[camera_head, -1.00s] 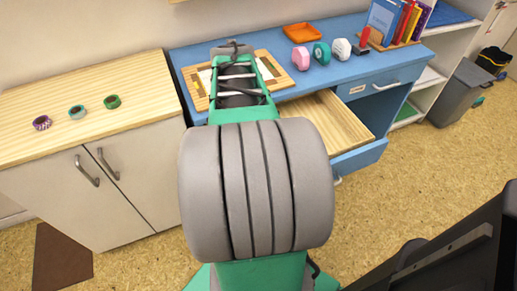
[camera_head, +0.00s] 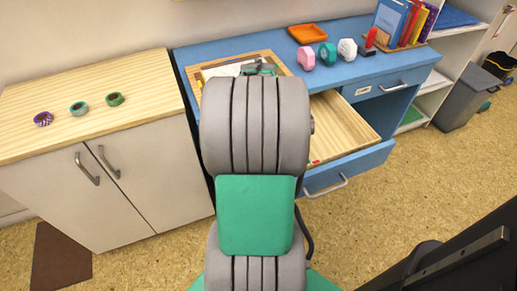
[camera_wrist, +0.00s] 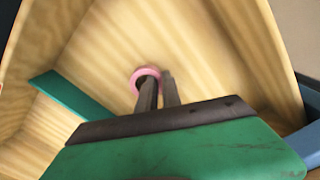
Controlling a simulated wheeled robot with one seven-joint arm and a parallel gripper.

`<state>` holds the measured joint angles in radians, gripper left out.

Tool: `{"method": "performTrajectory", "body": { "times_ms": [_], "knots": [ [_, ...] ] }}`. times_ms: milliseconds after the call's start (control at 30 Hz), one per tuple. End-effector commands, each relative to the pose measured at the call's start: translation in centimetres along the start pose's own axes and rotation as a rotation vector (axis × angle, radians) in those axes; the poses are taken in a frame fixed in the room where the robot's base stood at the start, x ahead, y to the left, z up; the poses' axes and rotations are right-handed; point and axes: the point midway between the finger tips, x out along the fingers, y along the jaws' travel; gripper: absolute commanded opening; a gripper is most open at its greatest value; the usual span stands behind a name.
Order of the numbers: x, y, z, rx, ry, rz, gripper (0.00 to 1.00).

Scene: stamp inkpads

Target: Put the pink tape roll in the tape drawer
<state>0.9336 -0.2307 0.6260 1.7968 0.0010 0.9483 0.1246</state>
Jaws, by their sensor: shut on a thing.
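The pink tape roll (camera_wrist: 144,73) shows in the wrist view as a small ring at my fingertips. My gripper (camera_wrist: 160,82) is shut on it, with one finger passing through or across the ring. Both are over the pale wooden inside of the open drawer (camera_wrist: 215,50); I cannot tell whether the roll touches its floor. In the head view the drawer (camera_head: 342,120) is pulled out of the blue desk, and my arm hides the gripper and the roll.
Pink, teal and white dispensers (camera_head: 347,49) stand on the desk. A teal strip (camera_wrist: 72,94) lies across the drawer in the wrist view.

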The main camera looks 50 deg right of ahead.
Motion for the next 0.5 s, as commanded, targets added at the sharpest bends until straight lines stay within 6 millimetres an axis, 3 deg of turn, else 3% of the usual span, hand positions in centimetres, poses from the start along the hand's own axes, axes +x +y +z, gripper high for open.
{"method": "performTrajectory", "body": {
  "times_ms": [67,100,333,500],
  "knots": [
    [0.35,0.0,0.03,0.0,-0.001,0.0,0.0],
    [0.28,0.0,0.01,0.0,0.0,0.0,0.11],
    [0.26,0.0,0.03,0.0,-0.001,0.0,0.3],
    [0.24,0.0,0.03,0.0,-0.001,0.0,0.3]
  ]
}}
